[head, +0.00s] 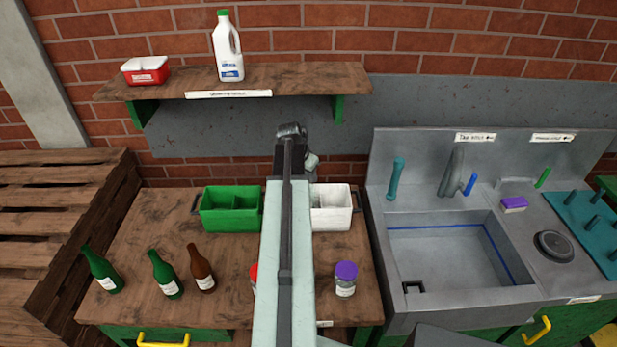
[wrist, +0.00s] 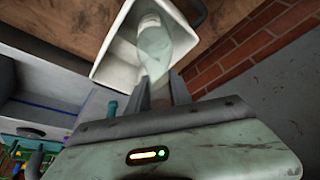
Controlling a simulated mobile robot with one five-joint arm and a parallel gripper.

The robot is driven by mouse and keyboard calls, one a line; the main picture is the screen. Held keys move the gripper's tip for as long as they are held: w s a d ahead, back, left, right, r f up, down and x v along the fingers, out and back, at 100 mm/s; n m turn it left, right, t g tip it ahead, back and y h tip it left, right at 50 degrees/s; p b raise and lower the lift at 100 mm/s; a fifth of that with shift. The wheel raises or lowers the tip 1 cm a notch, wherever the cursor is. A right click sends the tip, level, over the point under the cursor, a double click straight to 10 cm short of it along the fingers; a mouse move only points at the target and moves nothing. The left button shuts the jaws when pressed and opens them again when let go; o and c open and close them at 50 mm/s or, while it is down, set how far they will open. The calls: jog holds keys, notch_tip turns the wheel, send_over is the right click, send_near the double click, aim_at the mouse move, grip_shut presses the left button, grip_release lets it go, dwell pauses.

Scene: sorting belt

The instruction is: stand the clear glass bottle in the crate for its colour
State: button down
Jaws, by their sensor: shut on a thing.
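The clear glass bottle (wrist: 153,45) is pale and see-through with a white label. In the wrist view my gripper (wrist: 160,95) is shut on it at the narrow end. The bottle's body lies across the opening of the white crate (wrist: 108,70), within its walls in the picture; I cannot tell whether it touches the floor. The white crate also shows in the head view (head: 333,222), partly hidden behind my arm. My arm hides the bottle in the head view.
A green crate (head: 228,222) stands left of my arm. Two green bottles (head: 166,275) (head: 102,270) and a brown bottle (head: 201,270) stand on the bench front left. A purple-lidded jar (head: 345,279) stands right of my arm. A shelf (head: 300,78) hangs behind; a sink (head: 450,250) is at right.

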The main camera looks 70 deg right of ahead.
jog(key=shift+f+b, duration=0.45)
jog(key=shift+f, duration=0.15)
jog(key=c, duration=1.1)
grip_release()
jog(key=shift+c, duration=0.2)
jog(key=shift+r, duration=0.15)
jog(key=p+v, duration=1.2)
jog(key=v, duration=0.1)
jog(key=shift+d, duration=0.25)
